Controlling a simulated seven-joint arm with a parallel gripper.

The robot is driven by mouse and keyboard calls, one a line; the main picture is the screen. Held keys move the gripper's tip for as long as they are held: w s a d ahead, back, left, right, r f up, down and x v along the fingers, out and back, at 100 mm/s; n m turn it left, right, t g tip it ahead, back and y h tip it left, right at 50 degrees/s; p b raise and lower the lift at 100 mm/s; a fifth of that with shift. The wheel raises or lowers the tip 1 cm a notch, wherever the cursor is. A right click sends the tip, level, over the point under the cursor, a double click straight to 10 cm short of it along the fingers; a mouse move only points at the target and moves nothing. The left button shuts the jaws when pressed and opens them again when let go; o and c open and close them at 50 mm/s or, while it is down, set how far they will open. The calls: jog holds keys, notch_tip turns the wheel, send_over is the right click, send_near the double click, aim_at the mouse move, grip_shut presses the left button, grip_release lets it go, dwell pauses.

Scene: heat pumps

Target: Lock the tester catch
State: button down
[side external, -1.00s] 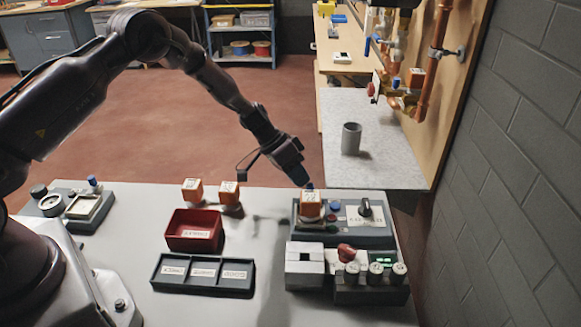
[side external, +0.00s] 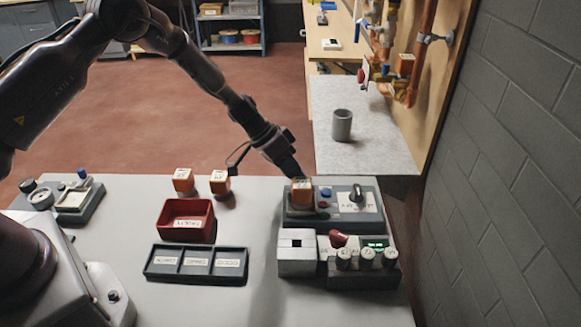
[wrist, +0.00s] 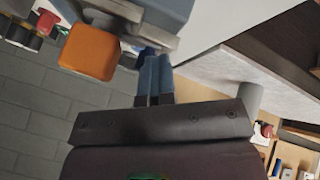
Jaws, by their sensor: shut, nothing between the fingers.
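The tester (side external: 335,216) is a grey-blue box at the right of the bench, with a black knob (side external: 357,194) and blue and red buttons. An orange block (side external: 302,191) sits at its left end; it also shows in the wrist view (wrist: 90,52). My gripper (side external: 297,177) points down just behind the block, its tips partly hidden by it. In the wrist view the two blue fingers (wrist: 153,68) are together and empty, beside the block. A dark blue piece (wrist: 147,51), possibly the catch, shows at the fingertips; I cannot tell its position or whether they touch.
A grey-white fixture (side external: 297,262) and a dark unit with a red handle (side external: 338,240) and several round knobs stand in front of the tester. A red tray (side external: 185,229), a black three-part tray (side external: 196,279) and two orange blocks (side external: 220,182) lie left. Copper pipes stand back right.

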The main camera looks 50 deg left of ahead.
jog(key=a, duration=0.4)
jog(key=shift+w+f, duration=0.1)
jog(key=shift+w, duration=0.2)
jog(key=v, duration=0.9)
jog(key=s+d+r+n+t+y, duration=0.1)
jog(key=s+d+r+y, duration=0.2)
jog(key=s+r, duration=0.8)
jog(key=s+d+r+n+y, duration=0.2)
jog(key=s+r, duration=0.9)
jog(key=s, duration=0.8)
jog(key=shift+d+r+t+y, duration=0.2)
jog(key=shift+d+t+y, duration=0.2)
jog(key=shift+d+y, duration=0.25)
